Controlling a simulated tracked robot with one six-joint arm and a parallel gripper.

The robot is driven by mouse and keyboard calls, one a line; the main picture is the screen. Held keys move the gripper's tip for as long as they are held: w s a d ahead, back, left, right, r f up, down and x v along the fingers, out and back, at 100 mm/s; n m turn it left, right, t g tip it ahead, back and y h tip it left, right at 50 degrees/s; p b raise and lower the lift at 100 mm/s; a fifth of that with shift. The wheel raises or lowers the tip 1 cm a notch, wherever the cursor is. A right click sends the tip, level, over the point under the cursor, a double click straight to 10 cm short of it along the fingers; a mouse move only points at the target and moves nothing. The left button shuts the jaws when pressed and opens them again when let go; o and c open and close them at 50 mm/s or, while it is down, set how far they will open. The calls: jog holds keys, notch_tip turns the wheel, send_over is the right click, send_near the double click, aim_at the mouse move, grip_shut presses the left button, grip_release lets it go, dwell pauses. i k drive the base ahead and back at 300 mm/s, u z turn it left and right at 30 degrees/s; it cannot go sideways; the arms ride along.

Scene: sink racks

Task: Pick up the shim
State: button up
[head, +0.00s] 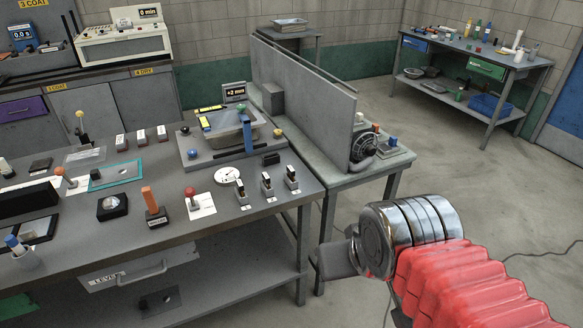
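I cannot tell which of the small items on the grey workbench (170,178) is the shim. My gripper (326,264) is at the lower right, past the bench's right end, over the floor. It is seen from the side, partly behind my silver wrist, and its fingertips are unclear. It is apart from the bench items, and I see nothing clearly held in it.
A grey partition (305,90) rises behind. Open floor lies to the right.

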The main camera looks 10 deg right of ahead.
aim_at(290, 171)
jog(key=u, duration=0.05)
jog(key=i, duration=1)
jog(key=z, duration=0.05)
